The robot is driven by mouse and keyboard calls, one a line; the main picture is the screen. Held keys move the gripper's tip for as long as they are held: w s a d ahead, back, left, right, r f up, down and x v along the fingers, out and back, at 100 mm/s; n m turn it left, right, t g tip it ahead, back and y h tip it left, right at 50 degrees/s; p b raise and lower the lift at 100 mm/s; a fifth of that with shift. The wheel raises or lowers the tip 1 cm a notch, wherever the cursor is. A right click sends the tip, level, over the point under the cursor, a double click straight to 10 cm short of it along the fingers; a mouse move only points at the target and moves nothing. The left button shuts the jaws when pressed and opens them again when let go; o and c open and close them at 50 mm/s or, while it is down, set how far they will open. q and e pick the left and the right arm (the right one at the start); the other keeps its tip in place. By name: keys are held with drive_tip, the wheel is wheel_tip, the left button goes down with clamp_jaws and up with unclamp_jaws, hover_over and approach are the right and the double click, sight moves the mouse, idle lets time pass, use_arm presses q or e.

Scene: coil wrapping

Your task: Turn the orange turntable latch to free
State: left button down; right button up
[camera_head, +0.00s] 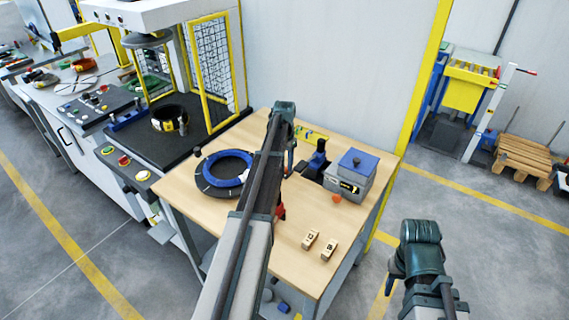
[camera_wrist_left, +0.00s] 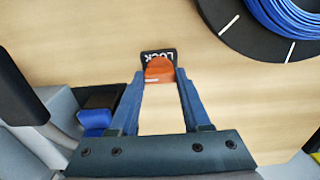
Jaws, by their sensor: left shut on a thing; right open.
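The orange turntable latch (camera_wrist_left: 158,69) shows in the left wrist view beside a black label reading LOCK (camera_wrist_left: 158,55), upside down there. My left gripper (camera_wrist_left: 159,75) is shut on the latch, one blue finger on each side. In the head view my left gripper (camera_head: 289,170) is over the wooden table, and the arm hides the latch. The black turntable (camera_head: 207,185) carries a blue coil (camera_head: 228,166). Its edge also shows at upper right in the left wrist view (camera_wrist_left: 231,38). My right gripper (camera_head: 392,284) is open, away from the table at lower right.
A grey box with a blue top (camera_head: 349,178) and a dark blue device (camera_head: 317,160) stand right of my left gripper. Two small light blocks (camera_head: 319,243) lie near the table's front right. A machine with a yellow-framed guard (camera_head: 210,75) stands at the back left.

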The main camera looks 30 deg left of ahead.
use_arm(q)
drive_tip(key=n, duration=1.3)
drive_tip(key=shift+n, duration=2.4)
drive_tip(key=shift+c, duration=1.8)
unclamp_jaws()
